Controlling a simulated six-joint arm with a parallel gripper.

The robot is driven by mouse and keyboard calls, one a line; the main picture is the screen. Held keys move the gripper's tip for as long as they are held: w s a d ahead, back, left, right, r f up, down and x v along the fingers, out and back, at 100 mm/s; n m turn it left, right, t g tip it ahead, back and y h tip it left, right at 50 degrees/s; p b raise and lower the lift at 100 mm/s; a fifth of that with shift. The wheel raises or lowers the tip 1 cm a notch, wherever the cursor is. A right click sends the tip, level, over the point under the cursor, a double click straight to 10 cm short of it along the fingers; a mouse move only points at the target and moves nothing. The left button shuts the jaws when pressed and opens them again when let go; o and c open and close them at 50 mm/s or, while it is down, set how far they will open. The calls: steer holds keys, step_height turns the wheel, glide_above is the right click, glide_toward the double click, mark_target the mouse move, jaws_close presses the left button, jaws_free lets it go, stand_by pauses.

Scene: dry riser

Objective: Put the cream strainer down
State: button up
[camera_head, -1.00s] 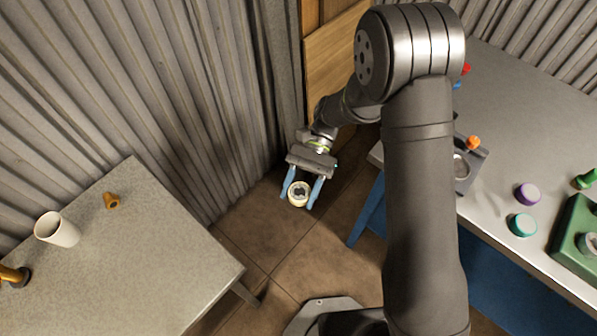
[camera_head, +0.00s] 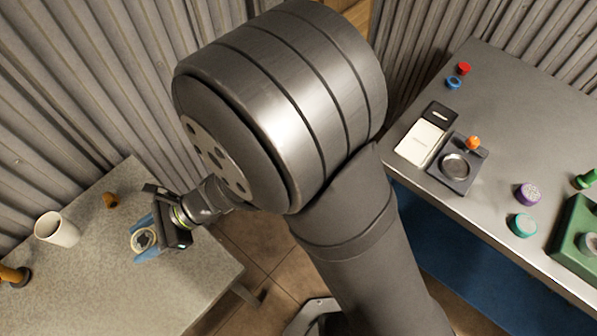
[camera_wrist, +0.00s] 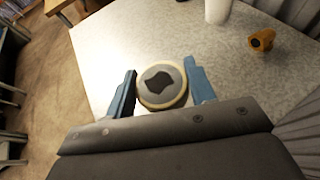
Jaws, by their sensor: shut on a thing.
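The cream strainer (camera_head: 143,239) is a round cream ring with a dark grey middle. My gripper (camera_head: 146,240) is shut on it, with a blue finger on either side. In the wrist view the strainer (camera_wrist: 162,86) sits between the two blue fingers of my gripper (camera_wrist: 162,88). It is over the grey table (camera_head: 90,290) on the left. I cannot tell whether it touches the tabletop or hangs just above it.
On the left table stand a white cup (camera_head: 57,229), a small brown-orange fitting (camera_head: 110,200) and an orange-brown thing (camera_head: 14,275) at the left edge. The table around the strainer is clear. The right table (camera_head: 500,110) holds several coloured caps and a dark scale-like device (camera_head: 457,165).

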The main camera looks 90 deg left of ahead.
steer(key=shift+s+d, duration=0.2)
steer(key=shift+s, duration=0.2)
glide_above(125, 292)
step_height(125, 292, down, 7)
steer(key=shift+r, duration=0.1)
steer(key=shift+f, duration=2)
steer(key=shift+f, duration=0.15)
steer(key=o, duration=1)
